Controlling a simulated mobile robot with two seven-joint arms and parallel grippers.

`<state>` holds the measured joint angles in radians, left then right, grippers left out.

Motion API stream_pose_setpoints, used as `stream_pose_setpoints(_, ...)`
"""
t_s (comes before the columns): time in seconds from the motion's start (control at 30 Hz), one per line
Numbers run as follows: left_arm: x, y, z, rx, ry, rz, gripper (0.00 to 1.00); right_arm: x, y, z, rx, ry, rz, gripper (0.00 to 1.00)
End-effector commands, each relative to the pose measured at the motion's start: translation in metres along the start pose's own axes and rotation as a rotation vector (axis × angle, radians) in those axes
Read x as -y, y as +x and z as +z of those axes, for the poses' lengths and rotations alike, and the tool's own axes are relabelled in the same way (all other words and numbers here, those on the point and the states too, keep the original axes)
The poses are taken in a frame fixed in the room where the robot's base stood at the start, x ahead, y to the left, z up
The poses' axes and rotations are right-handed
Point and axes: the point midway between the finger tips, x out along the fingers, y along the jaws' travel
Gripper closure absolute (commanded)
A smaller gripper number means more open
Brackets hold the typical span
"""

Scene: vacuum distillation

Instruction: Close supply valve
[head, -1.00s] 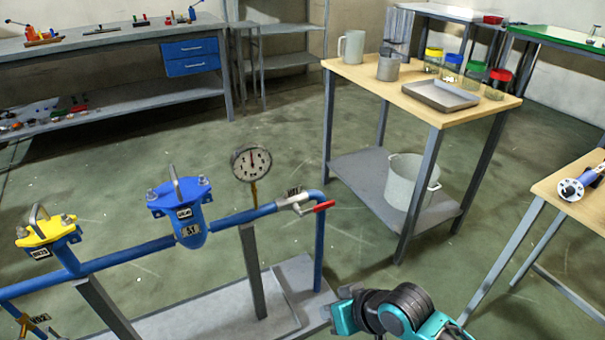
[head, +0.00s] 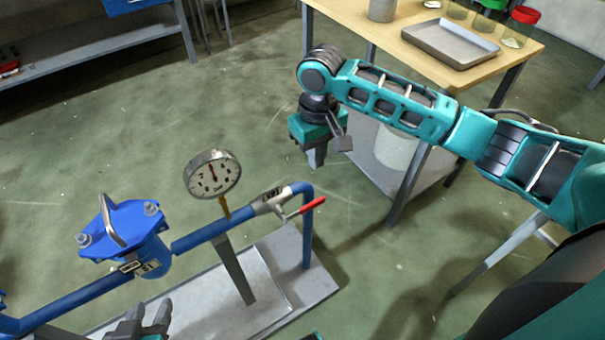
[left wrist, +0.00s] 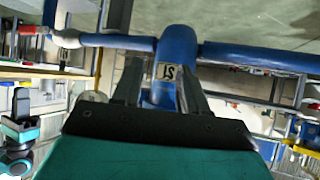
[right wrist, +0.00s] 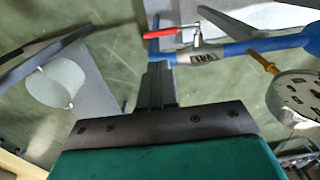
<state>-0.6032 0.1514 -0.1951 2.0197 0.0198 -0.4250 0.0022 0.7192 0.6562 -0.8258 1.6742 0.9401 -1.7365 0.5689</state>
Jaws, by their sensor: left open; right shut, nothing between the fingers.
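A valve (head: 268,202) with a red lever (head: 313,205) sits at the right end of the blue pipe. The lever lies roughly along the pipe. My right gripper (head: 318,158) is shut and empty, pointing down above and behind the valve, apart from it. In the right wrist view, the red lever (right wrist: 175,38) and valve body (right wrist: 205,58) are beyond the shut fingertips (right wrist: 157,70). My left gripper (head: 140,318) is open at the bottom edge, near the blue strainer. In the left wrist view, the strainer (left wrist: 177,50) appears between the fingers (left wrist: 160,75); contact is unclear.
A round gauge (head: 212,174) stands on the pipe left of the valve. The blue strainer (head: 125,232) is further left. A wooden-top table (head: 400,40) with a tray (head: 450,43) is behind my right arm. Open floor lies behind the pipe.

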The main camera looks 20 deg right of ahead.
Motion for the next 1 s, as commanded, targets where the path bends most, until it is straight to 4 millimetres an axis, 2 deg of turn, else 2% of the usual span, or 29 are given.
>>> stream_pose_setpoints(0.17,0.000,0.003,0.004,0.004,-0.001,0.000,0.57,-0.002,0.011,0.001,0.010,0.004,0.006,1.00)
stream_pose_setpoints(0.33,-0.003,0.007,0.011,0.012,-0.004,0.007,0.57,-0.002,0.043,0.001,0.010,0.003,0.004,1.00)
stream_pose_setpoints(0.5,-0.010,0.011,0.009,0.000,-0.008,0.025,0.57,-0.002,0.081,0.001,0.009,0.003,0.004,1.00)
stream_pose_setpoints(0.7,-0.011,0.018,0.009,-0.015,-0.007,0.028,0.57,-0.002,0.117,0.001,0.006,0.002,0.005,1.00)
stream_pose_setpoints(0.83,-0.010,0.021,0.012,-0.017,-0.007,0.027,0.57,-0.002,0.131,0.001,0.004,0.001,0.005,1.00)
stream_pose_setpoints(1.0,-0.010,0.023,0.015,-0.015,-0.007,0.026,0.57,-0.002,0.139,0.001,0.004,0.001,0.005,1.00)
